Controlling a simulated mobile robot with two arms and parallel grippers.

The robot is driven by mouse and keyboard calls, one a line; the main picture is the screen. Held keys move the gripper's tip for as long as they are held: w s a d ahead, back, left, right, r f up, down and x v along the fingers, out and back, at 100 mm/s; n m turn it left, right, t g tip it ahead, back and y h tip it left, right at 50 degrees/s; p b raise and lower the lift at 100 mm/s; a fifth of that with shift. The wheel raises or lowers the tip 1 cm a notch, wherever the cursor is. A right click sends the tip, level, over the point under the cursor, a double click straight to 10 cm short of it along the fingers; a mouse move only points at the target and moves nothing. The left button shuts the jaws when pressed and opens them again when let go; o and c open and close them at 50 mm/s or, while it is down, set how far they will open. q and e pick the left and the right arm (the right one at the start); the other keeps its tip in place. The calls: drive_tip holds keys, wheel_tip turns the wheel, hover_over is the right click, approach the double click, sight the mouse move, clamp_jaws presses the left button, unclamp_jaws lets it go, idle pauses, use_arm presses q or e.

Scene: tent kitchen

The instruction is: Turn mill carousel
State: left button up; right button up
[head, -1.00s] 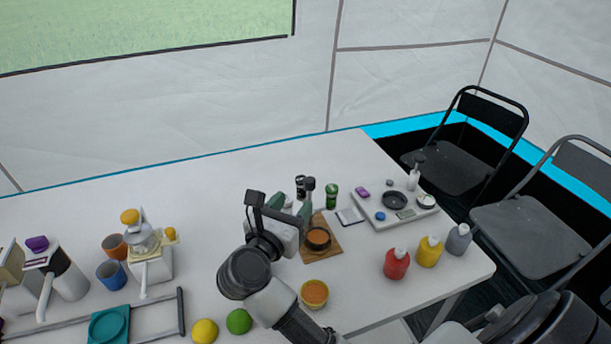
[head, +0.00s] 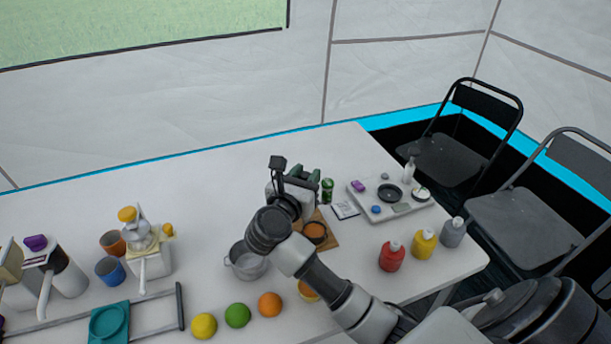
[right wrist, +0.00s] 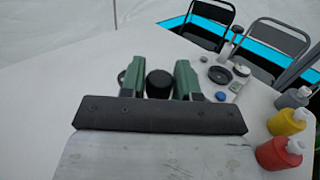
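My right gripper (head: 304,176) is over the back middle of the table, with its green fingers pointing away. In the right wrist view its two fingers (right wrist: 160,78) are apart, one on each side of a mill with a round black top (right wrist: 159,84). I cannot tell whether they touch it. Part of another dark round top (right wrist: 122,77) shows left of the left finger. The mill carousel's base is hidden behind my gripper in both views. My left gripper is not in view.
A green can (head: 327,190) stands close right of the gripper. A wooden board (head: 330,241) with a brown round dish lies in front. A grey tray (head: 415,209) is to the right, with red (head: 391,257), yellow and grey bottles nearer. A metal pot (head: 247,262) and fruit are at front left.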

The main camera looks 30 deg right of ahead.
drive_tip(key=c, duration=0.4)
drive_tip(key=shift+c, duration=0.3)
